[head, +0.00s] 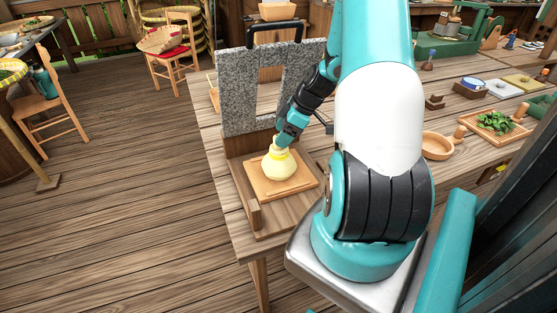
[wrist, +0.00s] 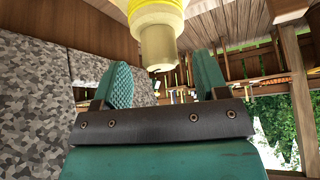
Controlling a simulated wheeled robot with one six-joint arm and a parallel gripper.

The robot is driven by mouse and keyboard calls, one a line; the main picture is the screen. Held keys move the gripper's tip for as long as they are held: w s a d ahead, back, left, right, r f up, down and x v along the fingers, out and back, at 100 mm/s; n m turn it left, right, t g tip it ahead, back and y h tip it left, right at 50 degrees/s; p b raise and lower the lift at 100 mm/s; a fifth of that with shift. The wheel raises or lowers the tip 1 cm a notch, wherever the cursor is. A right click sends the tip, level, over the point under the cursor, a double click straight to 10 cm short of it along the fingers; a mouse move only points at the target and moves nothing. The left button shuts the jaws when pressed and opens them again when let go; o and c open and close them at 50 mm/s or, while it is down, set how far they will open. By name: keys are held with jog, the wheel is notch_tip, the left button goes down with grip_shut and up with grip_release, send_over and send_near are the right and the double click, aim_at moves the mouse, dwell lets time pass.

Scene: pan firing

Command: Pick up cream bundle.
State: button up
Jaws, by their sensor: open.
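The cream bundle (head: 280,168) is rounded, with a yellow band and a narrow neck. It stands upright on a square wooden board on the table. In the wrist view its neck (wrist: 158,45) and yellow band show at the top of the picture, the image appearing upside down. My gripper (head: 281,143) reaches down to the top of the bundle. In the wrist view its two teal fingers (wrist: 162,72) are apart, one on each side of the neck's end. I see gaps between the neck and both fingers. The bundle's lower body is cut off in the wrist view.
The wooden board (head: 304,178) lies in a low wooden stand. A grey stone-patterned panel (head: 237,92) with a black handle rises behind it. A wooden pan (head: 438,146) and a tray of green leaves (head: 497,123) are at the right. Open floor lies at the left.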

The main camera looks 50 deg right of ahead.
jog(key=shift+x, duration=1.2)
grip_shut()
